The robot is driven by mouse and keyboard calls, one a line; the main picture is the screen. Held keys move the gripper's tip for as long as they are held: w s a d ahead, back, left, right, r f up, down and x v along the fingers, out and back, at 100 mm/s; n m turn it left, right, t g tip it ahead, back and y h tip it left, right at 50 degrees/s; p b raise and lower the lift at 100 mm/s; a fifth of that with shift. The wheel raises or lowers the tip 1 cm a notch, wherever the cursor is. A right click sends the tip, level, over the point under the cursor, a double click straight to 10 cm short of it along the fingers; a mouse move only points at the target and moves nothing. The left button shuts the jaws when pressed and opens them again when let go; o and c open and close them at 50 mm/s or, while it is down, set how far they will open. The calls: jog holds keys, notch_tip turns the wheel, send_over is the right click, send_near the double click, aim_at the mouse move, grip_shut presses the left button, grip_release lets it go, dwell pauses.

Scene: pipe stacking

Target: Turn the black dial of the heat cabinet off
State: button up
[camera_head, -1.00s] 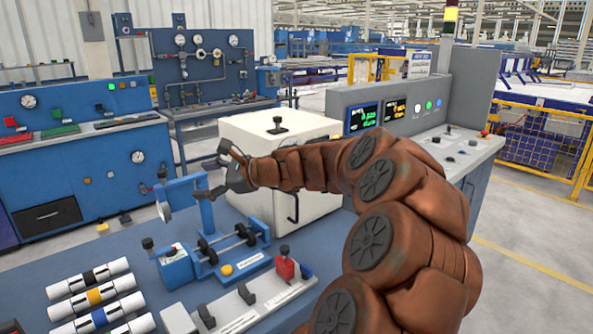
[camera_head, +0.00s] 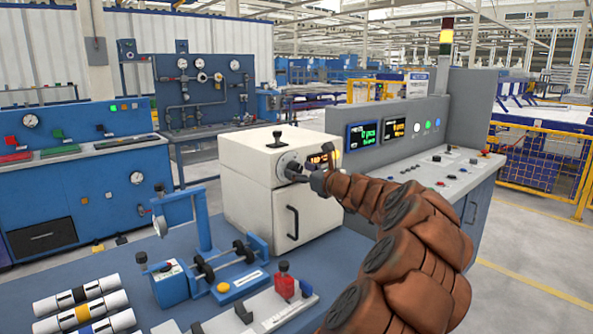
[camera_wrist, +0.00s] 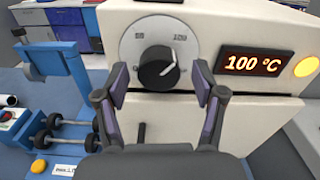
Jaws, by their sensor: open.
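The heat cabinet (camera_head: 243,195) is a cream box on the blue bench, with a dark door handle and a black lever on top. In the wrist view its black dial (camera_wrist: 158,68) sits on a pale round scale; its white mark points up and to the right. The display (camera_wrist: 256,63) reads 100 °C beside a lit amber lamp (camera_wrist: 305,67). My gripper (camera_wrist: 160,88) is open, its two fingers just below and to either side of the dial, with nothing between them. In the head view my gripper (camera_head: 298,174) is at the cabinet front and partly hides the dial.
A blue roller stand (camera_head: 208,255) is left of the cabinet. Striped pipes (camera_head: 85,310) lie at front left. A rail with a red clamp (camera_head: 284,283) lies in front. A grey control console (camera_head: 400,150) stands behind to the right.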

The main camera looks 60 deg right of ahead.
jog(key=shift+x, duration=0.9)
jog(key=c, duration=1.1)
